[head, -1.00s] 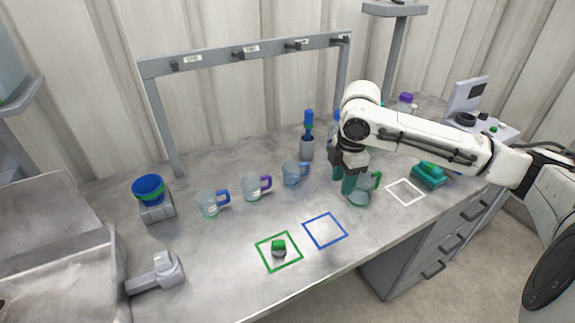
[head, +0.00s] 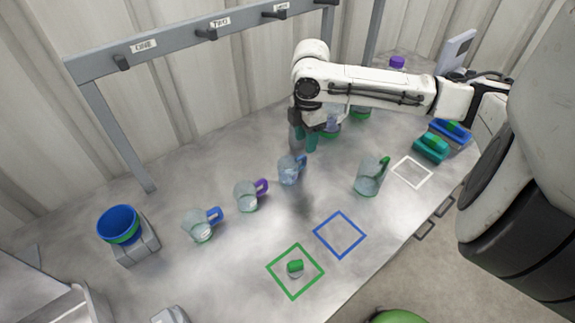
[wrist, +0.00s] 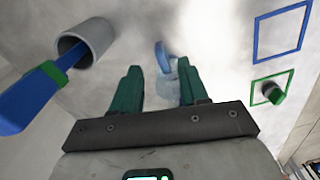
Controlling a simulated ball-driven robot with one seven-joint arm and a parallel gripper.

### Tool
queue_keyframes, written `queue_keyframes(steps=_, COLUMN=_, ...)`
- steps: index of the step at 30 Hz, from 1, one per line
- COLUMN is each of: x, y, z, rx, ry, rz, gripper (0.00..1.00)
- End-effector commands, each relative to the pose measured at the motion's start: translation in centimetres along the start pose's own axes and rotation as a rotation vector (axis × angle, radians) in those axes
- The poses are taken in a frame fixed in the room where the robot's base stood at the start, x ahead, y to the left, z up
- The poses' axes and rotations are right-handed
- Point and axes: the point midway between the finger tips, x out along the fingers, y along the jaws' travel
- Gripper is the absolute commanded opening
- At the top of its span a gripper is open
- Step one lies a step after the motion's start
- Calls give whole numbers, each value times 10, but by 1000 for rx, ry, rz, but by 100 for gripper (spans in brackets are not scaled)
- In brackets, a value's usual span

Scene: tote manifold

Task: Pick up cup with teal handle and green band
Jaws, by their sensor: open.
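A clear cup with a green or teal handle (head: 371,178) stands upright on the table in the head view, right of the middle. That cup also shows in the head view (head: 289,171), just in front of my gripper.
Clear cups with a purple handle (head: 246,197) and a blue handle (head: 200,229) stand to the left. A grey holder (wrist: 92,40) with a blue-handled tool is beside my gripper. Green (head: 278,284), blue (head: 328,222) and white (head: 399,166) outlines mark the front. A hook rack (head: 165,45) spans the back.

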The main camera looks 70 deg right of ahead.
Motion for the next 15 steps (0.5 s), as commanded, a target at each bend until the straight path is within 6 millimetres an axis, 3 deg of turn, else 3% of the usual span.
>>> queue_keyframes(steps=15, x=56, y=0, z=1, rx=0, ry=-1, rz=-1, gripper=44)
